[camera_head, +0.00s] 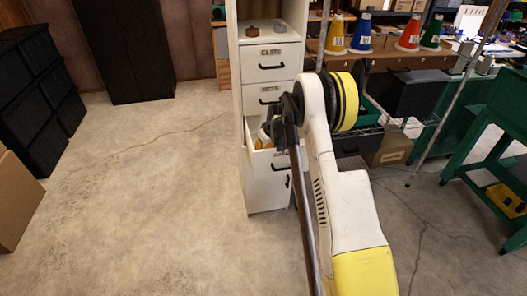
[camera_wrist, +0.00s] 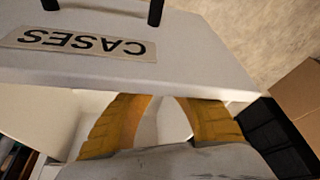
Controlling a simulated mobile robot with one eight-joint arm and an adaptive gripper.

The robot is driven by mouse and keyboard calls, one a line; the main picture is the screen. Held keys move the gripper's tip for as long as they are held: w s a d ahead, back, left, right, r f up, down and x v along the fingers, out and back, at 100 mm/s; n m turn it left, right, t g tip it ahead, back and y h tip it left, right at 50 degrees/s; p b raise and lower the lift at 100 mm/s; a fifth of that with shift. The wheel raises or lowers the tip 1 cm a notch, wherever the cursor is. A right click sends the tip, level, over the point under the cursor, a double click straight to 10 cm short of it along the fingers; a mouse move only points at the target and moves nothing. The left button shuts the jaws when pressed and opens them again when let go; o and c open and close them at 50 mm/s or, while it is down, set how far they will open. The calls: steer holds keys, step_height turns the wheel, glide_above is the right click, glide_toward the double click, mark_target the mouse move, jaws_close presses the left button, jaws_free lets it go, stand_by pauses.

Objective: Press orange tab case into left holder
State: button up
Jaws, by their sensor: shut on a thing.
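My gripper (camera_wrist: 163,100) reaches into an open drawer of the white cabinet, and it also shows small in the head view (camera_head: 265,137). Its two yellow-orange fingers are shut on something. Their tips pass behind the white drawer front (camera_wrist: 200,50), so what they hold is hidden. The drawer front bears a CASES label (camera_wrist: 80,43), upside down in the wrist view. I cannot make out the orange tab case or the left holder in either view.
The white cabinet (camera_head: 268,195) has closed CLIPS and NETS drawers above the open one. Colored cones (camera_head: 408,33) stand at right, near a green bench (camera_head: 487,140). Black bins (camera_head: 37,95) stand at left. The floor between is clear.

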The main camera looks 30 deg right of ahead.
steer(key=o, duration=0.8)
steer(key=shift+r, duration=0.1)
steer(key=a+v, duration=0.1)
steer(key=v, duration=1.1)
steer(key=s+a+r+t, duration=0.1)
steer(key=s+a+r, duration=1.2)
steer(key=s+r, duration=0.3)
steer(key=shift+m+t+h, duration=0.3)
steer(key=shift+m+t, duration=0.3)
steer(key=shift+t, duration=0.3)
steer(key=s+a, duration=0.2)
steer(key=s, duration=0.4)
steer(key=s+a, duration=0.3)
steer(key=s, duration=0.3)
steer(key=s+a, duration=0.3)
steer(key=s, duration=0.3)
steer(key=shift+s+a, duration=0.1)
steer(key=shift+s, duration=0.05)
